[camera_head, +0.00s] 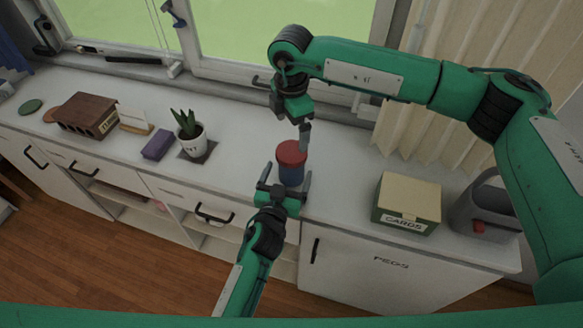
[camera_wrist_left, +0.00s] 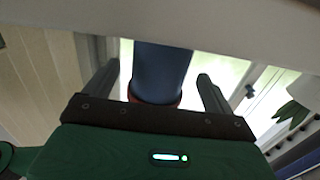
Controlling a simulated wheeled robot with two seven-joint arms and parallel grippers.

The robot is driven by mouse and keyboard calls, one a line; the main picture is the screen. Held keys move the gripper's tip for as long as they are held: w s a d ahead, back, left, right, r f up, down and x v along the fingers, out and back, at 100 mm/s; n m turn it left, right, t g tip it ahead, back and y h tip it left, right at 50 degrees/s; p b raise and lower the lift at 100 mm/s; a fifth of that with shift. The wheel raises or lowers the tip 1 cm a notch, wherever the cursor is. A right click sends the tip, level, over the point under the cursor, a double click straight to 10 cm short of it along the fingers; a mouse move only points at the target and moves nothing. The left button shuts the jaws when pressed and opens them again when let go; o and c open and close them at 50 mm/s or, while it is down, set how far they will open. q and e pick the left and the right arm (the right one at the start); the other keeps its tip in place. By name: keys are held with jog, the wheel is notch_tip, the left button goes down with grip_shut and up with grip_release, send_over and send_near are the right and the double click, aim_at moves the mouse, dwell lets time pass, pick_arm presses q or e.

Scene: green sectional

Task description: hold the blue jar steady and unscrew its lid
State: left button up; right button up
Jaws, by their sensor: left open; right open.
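The blue jar (camera_head: 291,175) stands on the white counter with its red lid (camera_head: 291,153) on top. My left gripper (camera_head: 287,176) is open, low on the near side of the jar, with one finger on each side of it. In the left wrist view the blue jar (camera_wrist_left: 160,72) stands between the spread fingers (camera_wrist_left: 158,84), with gaps showing at both sides; a red rim (camera_wrist_left: 155,102) shows below it. My right gripper (camera_head: 304,136) is open just above the lid, pointing down. Whether it touches the lid is unclear.
A box marked CARDS (camera_head: 407,203) and a grey container (camera_head: 484,207) stand to the right. A potted plant (camera_head: 190,136), a purple block (camera_head: 157,145) and a brown box (camera_head: 88,115) stand to the left. A window (camera_head: 270,35) lies behind. Counter beside the jar is clear.

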aim_at(292, 151)
pick_arm(q)
jog(key=shift+x, duration=2)
grip_shut()
pick_arm(e)
jog(key=n, duration=0.4)
jog(key=shift+f, duration=4)
jog(key=shift+c, duration=0.2)
